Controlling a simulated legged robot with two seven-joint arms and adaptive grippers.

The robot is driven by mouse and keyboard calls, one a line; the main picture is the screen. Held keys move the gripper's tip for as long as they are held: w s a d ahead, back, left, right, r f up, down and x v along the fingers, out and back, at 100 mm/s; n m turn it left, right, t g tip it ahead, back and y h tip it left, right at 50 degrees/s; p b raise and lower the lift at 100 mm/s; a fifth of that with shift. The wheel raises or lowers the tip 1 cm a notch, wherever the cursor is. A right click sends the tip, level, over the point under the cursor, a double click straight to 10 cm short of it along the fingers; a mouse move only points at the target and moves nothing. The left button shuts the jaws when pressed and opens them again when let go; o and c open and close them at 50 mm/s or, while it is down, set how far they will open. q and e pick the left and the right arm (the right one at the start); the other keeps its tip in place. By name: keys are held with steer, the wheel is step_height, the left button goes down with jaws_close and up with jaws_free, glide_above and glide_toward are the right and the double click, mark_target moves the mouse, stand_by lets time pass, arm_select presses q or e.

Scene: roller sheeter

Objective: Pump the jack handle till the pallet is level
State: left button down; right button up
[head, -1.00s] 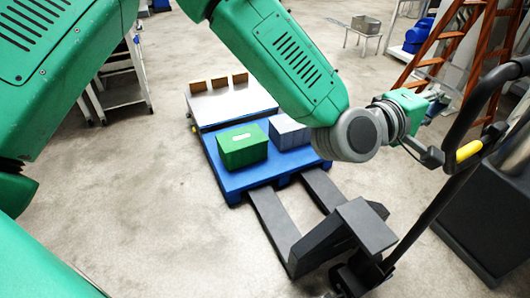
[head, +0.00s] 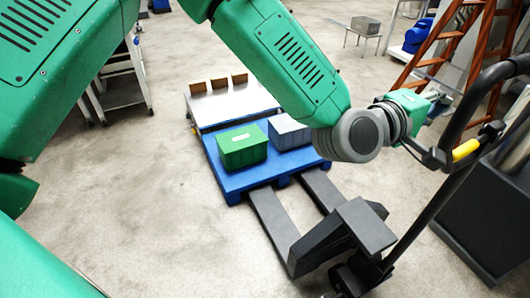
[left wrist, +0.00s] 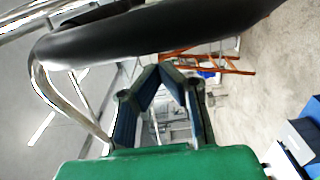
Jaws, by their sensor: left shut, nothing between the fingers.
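The pallet jack handle (head: 435,205) rises from the jack (head: 360,235) at the lower right of the head view, with a black loop grip and a yellow part at its top. The jack's dark forks run under the near side of the blue pallet (head: 232,185). Whether the pallet is level cannot be told. My left gripper (head: 432,157) is beside the handle's top, partly hidden by my wrist. In the left wrist view its fingertips (left wrist: 160,72) meet with nothing between them, and the black grip bar (left wrist: 150,30) crosses just above. My right gripper is not in view.
A green box (head: 242,148) and a grey-blue box (head: 288,132) stand on the pallet. A silver-topped platform (head: 235,104) with brown blocks is behind. An orange ladder (head: 445,55) and a dark cabinet (head: 490,215) stand at right. The floor left of the pallet is clear.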

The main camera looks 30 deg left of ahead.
mark_target(459, 127)
arm_select(q)
steer(key=s+d, duration=0.1)
steer(key=d, duration=0.1)
steer(key=s+d, duration=0.2)
steer(key=shift+s+d, duration=0.15)
steer(key=shift+d, duration=0.15)
steer(key=s+d, duration=0.3)
steer(key=d, duration=0.2)
steer(key=shift+s+d+f, duration=0.15)
steer(key=shift+d+f, duration=0.05)
steer(key=shift+d, duration=0.15)
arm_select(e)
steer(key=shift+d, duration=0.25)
arm_select(q)
steer(key=s+d, duration=0.2)
steer(key=d, duration=0.1)
steer(key=s+d, duration=0.1)
steer(key=d, duration=0.1)
steer(key=shift+s+f, duration=0.15)
steer(key=shift+f, duration=0.15)
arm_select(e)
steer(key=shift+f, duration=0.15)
